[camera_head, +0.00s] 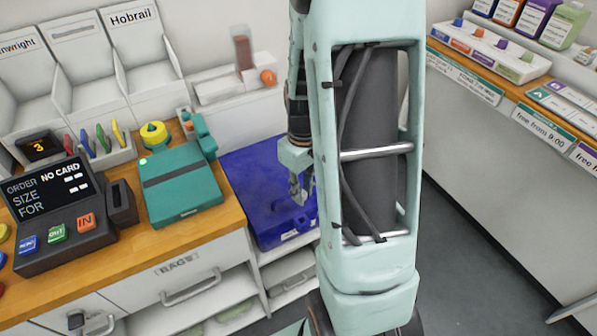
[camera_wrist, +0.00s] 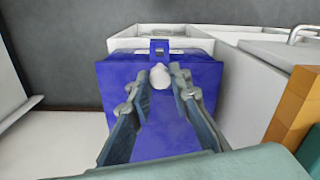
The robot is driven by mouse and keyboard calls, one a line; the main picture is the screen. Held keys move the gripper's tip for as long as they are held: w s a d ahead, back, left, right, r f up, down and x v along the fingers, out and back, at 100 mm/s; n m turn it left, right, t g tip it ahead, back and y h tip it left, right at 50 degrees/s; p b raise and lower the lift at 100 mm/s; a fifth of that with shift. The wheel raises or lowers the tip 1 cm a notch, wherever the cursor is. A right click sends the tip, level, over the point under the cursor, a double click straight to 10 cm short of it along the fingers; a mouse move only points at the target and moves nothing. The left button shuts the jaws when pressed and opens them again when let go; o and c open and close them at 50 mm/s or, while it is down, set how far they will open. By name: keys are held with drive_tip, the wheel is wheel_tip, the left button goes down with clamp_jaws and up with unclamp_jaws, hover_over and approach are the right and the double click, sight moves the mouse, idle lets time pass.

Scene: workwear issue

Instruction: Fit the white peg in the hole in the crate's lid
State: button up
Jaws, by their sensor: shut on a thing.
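The white peg (camera_wrist: 160,76) shows in the wrist view between the two fingertips of my gripper (camera_wrist: 160,84), which is shut on it. The blue crate lid (camera_wrist: 120,85) lies below the peg and fills the middle of that view. The peg covers the lid behind it, so I cannot see the hole or tell whether the peg is in it. In the head view my gripper (camera_head: 300,190) points down over the blue lid (camera_head: 250,175), towards its right side. The peg is not clear there, and my arm hides the lid's right part.
A wooden counter (camera_head: 215,222) with a teal box (camera_head: 180,185) and a dark order terminal (camera_head: 65,215) stands left of the crate. White bins (camera_head: 140,75) line the back. A shelf counter (camera_head: 510,95) is at the right, with grey floor between.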

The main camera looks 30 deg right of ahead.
drive_tip(key=shift+s+f, duration=0.1)
drive_tip(key=shift+f, duration=0.2)
drive_tip(key=shift+f+b, duration=2.15)
drive_tip(key=shift+f, duration=0.55)
drive_tip(key=shift+f+b, duration=1.9)
drive_tip(key=shift+f, duration=0.25)
drive_tip(key=o, duration=0.8)
drive_tip(key=shift+r, duration=0.1)
drive_tip(key=shift+r+p, duration=3.4)
drive_tip(key=shift+r, duration=1.05)
